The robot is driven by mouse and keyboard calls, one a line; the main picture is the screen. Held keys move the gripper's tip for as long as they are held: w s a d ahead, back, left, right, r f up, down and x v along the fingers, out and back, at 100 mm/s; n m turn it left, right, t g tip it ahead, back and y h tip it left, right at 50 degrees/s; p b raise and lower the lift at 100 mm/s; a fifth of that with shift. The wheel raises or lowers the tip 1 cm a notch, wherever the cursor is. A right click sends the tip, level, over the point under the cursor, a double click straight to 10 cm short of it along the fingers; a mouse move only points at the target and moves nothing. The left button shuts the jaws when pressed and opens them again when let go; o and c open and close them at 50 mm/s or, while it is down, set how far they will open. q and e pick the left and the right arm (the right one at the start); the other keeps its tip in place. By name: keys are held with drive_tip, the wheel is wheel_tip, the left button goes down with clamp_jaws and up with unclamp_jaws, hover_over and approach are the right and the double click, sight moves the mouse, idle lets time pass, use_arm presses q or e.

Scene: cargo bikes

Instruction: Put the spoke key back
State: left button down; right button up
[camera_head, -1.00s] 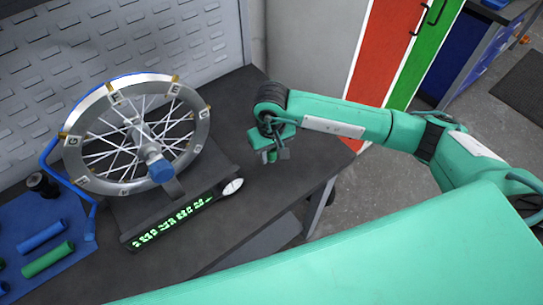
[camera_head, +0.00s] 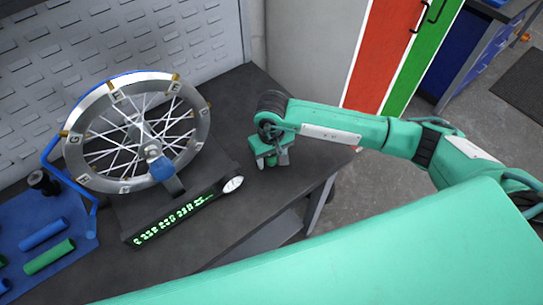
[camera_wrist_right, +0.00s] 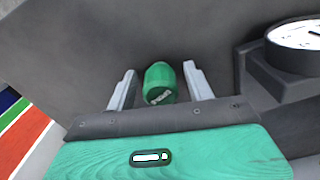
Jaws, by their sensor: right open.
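A green rounded cylinder with pale lettering (camera_wrist_right: 160,83) shows in the right wrist view, between the two fingers of my right gripper (camera_wrist_right: 160,88). It looks like the spoke key's handle, though I cannot read the lettering. The fingers stand apart on either side with gaps, so it is not gripped. In the head view my right gripper (camera_head: 268,160) is low over the dark bench, right of the wheel stand, and hides most of what is under it. My left gripper is not in view.
A spoked wheel (camera_head: 198,135) stands in a truing stand with a green-lit display (camera_head: 172,222) and a round white dial (camera_head: 232,184). A blue mat (camera_head: 20,228) with a green cylinder (camera_head: 49,257) and a blue cylinder (camera_head: 43,234) lies left. The dark bench (camera_head: 225,245) has bare room in front.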

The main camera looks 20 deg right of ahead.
drive_tip(key=shift+r, duration=0.3)
wheel_tip(320, 180, up, 10)
drive_tip(key=b, duration=0.3)
drive_tip(key=shift+r, duration=0.85)
drive_tip(key=shift+s+f, duration=0.1)
